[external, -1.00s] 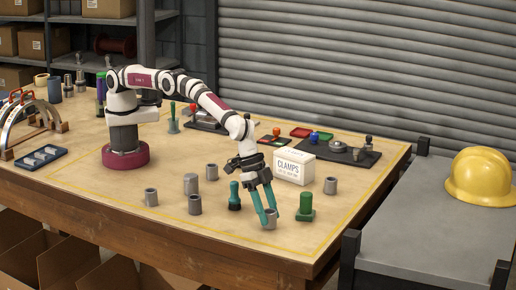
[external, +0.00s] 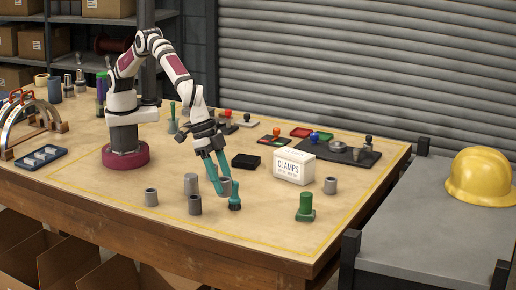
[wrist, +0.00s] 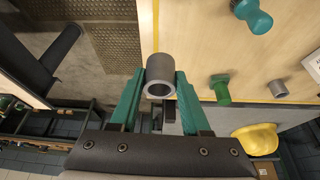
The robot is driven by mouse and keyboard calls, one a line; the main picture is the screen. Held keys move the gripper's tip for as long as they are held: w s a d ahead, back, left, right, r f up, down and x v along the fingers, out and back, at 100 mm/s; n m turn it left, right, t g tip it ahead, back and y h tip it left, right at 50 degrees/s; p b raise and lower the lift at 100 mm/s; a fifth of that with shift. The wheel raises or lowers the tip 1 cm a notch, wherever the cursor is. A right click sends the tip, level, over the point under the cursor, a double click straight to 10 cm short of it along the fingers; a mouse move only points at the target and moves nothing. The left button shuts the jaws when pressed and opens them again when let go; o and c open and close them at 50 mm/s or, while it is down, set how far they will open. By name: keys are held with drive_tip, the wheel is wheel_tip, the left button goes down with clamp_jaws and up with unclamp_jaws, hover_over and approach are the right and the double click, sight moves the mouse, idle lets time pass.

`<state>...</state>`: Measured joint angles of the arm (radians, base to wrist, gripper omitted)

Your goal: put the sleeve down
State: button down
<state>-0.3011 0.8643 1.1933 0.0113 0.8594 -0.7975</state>
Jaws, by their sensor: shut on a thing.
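My gripper (external: 218,183) is shut on a grey sleeve (external: 225,187). In the wrist view the sleeve (wrist: 160,76) sits between the two teal fingers (wrist: 158,92), its open end facing the camera. In the external view the held sleeve is just left of and behind the teal knobbed piece (external: 235,197). I cannot tell the gap under it. Other grey sleeves stand upright on the table: a taller one (external: 191,184), one in front of it (external: 195,205), one at left (external: 151,197) and one at right (external: 330,186).
A green knobbed piece (external: 305,208) stands front right. A white CLAMPS box (external: 294,167) and a black block (external: 245,161) are behind. A dark mat (external: 345,152) with parts lies farther back. The front middle of the table (external: 255,230) is clear.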

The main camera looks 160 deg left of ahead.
drive_tip(key=s+n+g, duration=0.6)
drive_tip(key=s+n, duration=1.3)
drive_tip(key=s, duration=0.3)
drive_tip(key=s+a+f, duration=0.1)
drive_tip(key=a+f, duration=0.1)
drive_tip(key=a, duration=0.1)
drive_tip(key=s+a+f, duration=0.1)
drive_tip(key=a+f, duration=0.1)
drive_tip(key=a, duration=0.2)
drive_tip(key=s+a+f, duration=0.1)
drive_tip(key=a+f, duration=0.1)
drive_tip(key=a, duration=0.1)
drive_tip(key=shift+s+a+f, duration=0.1)
drive_tip(key=shift+s+a, duration=0.15)
drive_tip(key=shift+a, duration=0.15)
drive_tip(key=shift+a+f, duration=0.25)
drive_tip(key=shift+f, duration=1.9)
drive_tip(key=shift+f, duration=0.1)
drive_tip(key=shift+c, duration=1.8)
unclamp_jaws()
